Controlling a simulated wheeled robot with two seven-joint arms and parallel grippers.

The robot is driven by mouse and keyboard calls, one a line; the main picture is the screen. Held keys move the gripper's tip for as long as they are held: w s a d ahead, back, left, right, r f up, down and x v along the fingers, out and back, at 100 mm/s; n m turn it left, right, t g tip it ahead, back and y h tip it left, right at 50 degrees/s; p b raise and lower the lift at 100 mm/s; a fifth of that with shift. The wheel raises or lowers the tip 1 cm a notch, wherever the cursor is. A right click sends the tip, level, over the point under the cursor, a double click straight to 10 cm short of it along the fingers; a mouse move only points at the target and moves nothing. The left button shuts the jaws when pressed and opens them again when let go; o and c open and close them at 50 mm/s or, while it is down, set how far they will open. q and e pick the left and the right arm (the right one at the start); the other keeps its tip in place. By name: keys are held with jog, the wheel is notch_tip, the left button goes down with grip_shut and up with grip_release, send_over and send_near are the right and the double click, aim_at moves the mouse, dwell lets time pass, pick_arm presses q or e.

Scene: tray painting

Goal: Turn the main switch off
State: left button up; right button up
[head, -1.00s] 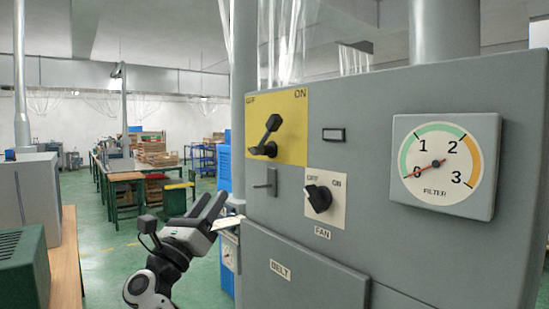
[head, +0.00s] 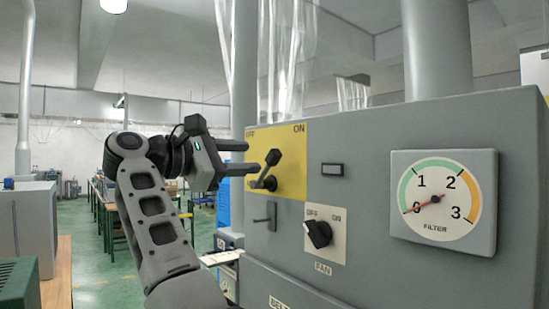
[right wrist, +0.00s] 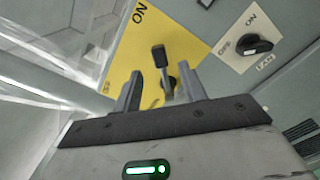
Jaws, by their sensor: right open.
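The main switch is a dark lever (head: 268,168) on a yellow plate (head: 292,184) marked OFF at left and ON at right. Its handle leans up and to the right, towards ON. My right gripper (head: 251,158) is open beside the lever, fingers pointing at the yellow plate. In the right wrist view the lever (right wrist: 159,57) shows between the two open fingers, its knob reaching beyond their tips. I cannot tell whether a finger touches it. My left gripper is not in view.
Right of the plate are a FAN knob (head: 318,234) and a FILTER gauge (head: 440,204) with its needle near 0. A small grey handle (head: 266,216) sits below the plate. The grey cabinet (head: 365,245) fills the right side. Clear plastic strips (head: 285,60) hang behind it.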

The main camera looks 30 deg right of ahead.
aim_at(269, 157)
jog(key=d, duration=0.5)
jog(key=d+p, duration=0.1)
jog(key=d, duration=0.2)
jog(key=shift+w, duration=0.3)
jog(key=shift+c, duration=0.3)
grip_shut()
